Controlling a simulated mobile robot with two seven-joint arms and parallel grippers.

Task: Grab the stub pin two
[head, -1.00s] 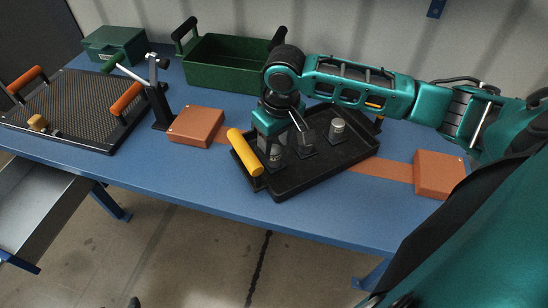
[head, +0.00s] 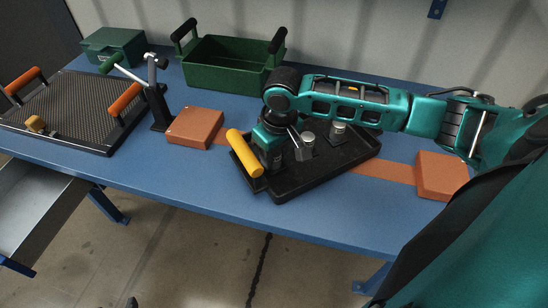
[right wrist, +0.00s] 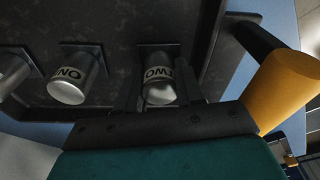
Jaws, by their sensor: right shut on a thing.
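The stub pin two (right wrist: 160,82) is a grey metal cylinder with a pale band marked TWO. In the right wrist view it stands in the black tray (right wrist: 115,30), between the two dark fingers of my right gripper (right wrist: 160,92). The fingers are shut on it. In the head view my right gripper (head: 273,164) reaches down at the left end of the black tray (head: 318,178) and mostly hides this pin. Two other grey stub pins stand to its right, a middle one (head: 307,143) and a far one (head: 338,130). My left gripper is not in view.
A yellow handle (head: 243,153) is close beside my right gripper. Orange blocks stand left (head: 195,127) and right (head: 440,175) of the tray. A green bin (head: 228,75), a black stand (head: 158,95) and a perforated tray (head: 75,108) are further left. The blue table front is clear.

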